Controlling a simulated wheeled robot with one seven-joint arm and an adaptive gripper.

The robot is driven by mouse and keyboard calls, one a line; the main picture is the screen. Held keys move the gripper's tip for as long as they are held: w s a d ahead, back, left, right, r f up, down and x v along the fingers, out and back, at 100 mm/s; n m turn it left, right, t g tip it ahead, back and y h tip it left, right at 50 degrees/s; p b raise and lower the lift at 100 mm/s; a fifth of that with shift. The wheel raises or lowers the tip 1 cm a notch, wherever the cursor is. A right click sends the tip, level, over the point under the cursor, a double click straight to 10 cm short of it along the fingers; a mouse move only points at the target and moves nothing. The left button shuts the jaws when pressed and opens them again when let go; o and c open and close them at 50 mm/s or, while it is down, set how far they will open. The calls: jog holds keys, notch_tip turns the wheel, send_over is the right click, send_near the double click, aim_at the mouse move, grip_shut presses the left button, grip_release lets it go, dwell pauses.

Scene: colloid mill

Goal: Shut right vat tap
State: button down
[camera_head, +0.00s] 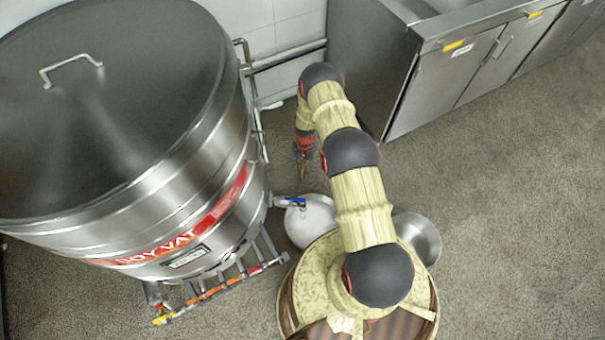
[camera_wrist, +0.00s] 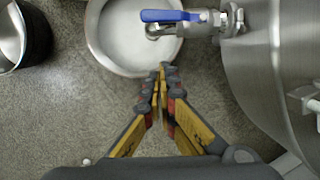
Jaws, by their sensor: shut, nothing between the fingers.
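The tap (camera_head: 290,202) with a blue lever handle sticks out from the lower side of the large steel vat (camera_head: 215,150). In the wrist view the tap's blue handle (camera_wrist: 170,16) lies along the pipe, and the tap body (camera_wrist: 212,22) joins the vat wall (camera_wrist: 265,70) at right. The spout is over a round bowl (camera_wrist: 125,45) with white contents. My gripper (camera_wrist: 162,72) is shut and empty, its tips just below the handle in the picture and apart from it. In the head view my gripper (camera_head: 302,158) hangs beyond the tap, small and partly hidden by my arm.
A second steel pot (camera_head: 418,238) stands on the floor to the right of the bowl. A steel counter with cabinet doors (camera_head: 440,85) is at the back right. Pipes (camera_head: 258,100) run up beside the vat. Carpeted floor at right is clear.

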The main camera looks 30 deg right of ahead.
aim_at(298, 200)
jog(key=s+a+f+b, duration=0.2)
jog(key=s+a+f, duration=0.1)
jog(key=f, duration=0.3)
jog(key=shift+s+a, duration=0.15)
jog(key=shift+s, duration=0.55)
